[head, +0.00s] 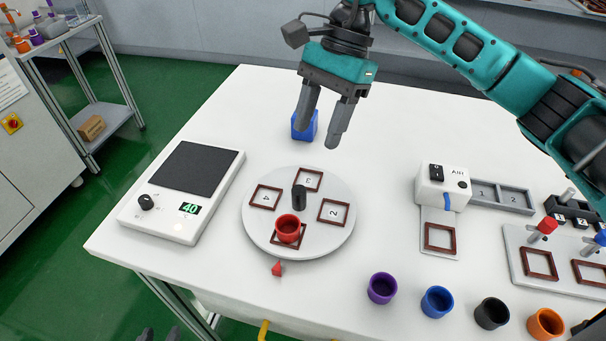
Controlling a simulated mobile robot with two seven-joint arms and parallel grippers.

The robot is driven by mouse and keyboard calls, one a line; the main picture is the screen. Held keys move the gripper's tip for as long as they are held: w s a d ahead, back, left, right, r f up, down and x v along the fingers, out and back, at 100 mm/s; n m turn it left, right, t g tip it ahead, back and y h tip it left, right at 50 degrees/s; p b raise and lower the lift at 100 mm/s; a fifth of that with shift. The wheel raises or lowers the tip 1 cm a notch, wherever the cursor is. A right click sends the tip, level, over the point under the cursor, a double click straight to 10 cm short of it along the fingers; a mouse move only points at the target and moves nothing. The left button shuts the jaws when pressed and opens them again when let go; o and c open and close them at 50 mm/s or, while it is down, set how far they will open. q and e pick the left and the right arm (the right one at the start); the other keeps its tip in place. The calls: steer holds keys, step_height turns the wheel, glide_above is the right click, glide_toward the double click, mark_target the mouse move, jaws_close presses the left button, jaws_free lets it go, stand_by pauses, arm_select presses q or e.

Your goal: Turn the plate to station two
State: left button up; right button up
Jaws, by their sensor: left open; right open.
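The round grey plate (262,222) lies on the white table with a black upright knob (299,197) at its centre. Brown square frames mark its stations: station 2 (334,212) at the right, 3 (309,180) at the back, 4 (265,197) at the left. A red cup (289,229) stands on the front frame and hides its number. A red pointer (277,268) on the table faces that front frame. My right gripper (319,128) is open and empty, above the table behind the plate. My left gripper (163,336) shows only dark fingertips, apart, at the bottom edge.
A blue block (304,125) stands behind the plate, partly behind my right gripper's finger. A hotplate (186,190) reading 40 is left. Purple (382,288), blue (437,302), black (492,313) and orange (546,324) cups line the front right. A white boxed device (441,188) stands right.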

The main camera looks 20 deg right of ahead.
mark_target(299, 189)
steer(key=x, duration=1.2)
steer(key=shift+s+a+f, duration=0.1)
steer(key=shift+s+f, duration=0.1)
steer(key=shift+f, duration=0.15)
jaws_close()
